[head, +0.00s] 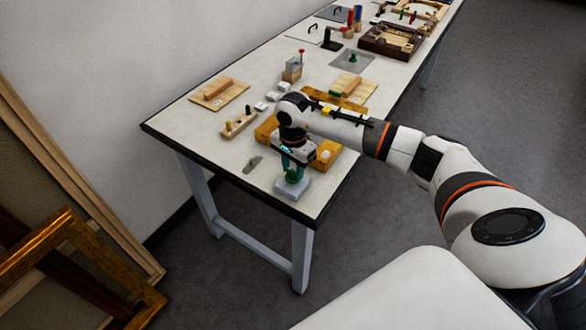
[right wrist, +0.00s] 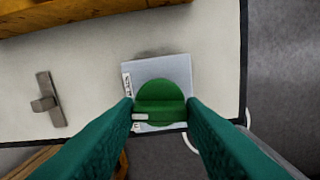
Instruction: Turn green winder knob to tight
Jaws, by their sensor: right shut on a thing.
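The green winder knob (right wrist: 160,102) is round with a raised grip bar and a pale pointer mark on its left. It sits on a light grey square base (right wrist: 176,68), which also shows near the table's front corner in the head view (head: 292,187). My right gripper (right wrist: 160,108) reaches down over it with green fingers, one on each side, shut on the knob. In the head view my right gripper (head: 293,172) hides most of the knob. Small dark lettering on the base's left edge is too small to read. My left gripper is not in view.
A grey metal T-shaped piece (right wrist: 48,99) lies left of the base. A gilt frame piece (head: 326,155) lies close behind my gripper. A wooden block with pegs (head: 238,125) and wooden boards (head: 218,92) stand farther back. The table's edge is close to the base.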

